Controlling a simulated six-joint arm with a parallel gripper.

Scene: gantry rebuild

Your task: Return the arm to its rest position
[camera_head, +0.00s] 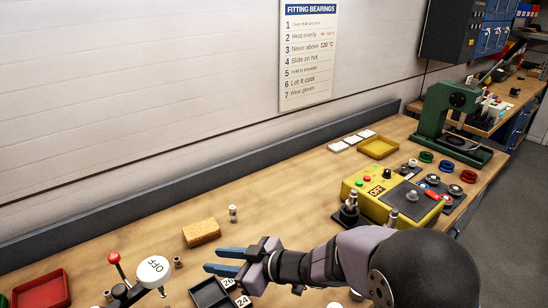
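My gripper (222,260) reaches in from the lower right and points left over the wooden workbench (270,212). Its two blue fingers are apart, and nothing shows between them. The fingers are above or beside a dark tray (208,294) with number labels at the bottom edge. My arm hides part of the bench at the lower right.
A tan sponge-like block (201,232) and a small metal cylinder (233,213) are behind the gripper. A red-knobbed lever (114,258) and white OFF disc (153,270) stand left. A yellow control box (372,194), yellow tray (379,147) and green press (440,118) are right.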

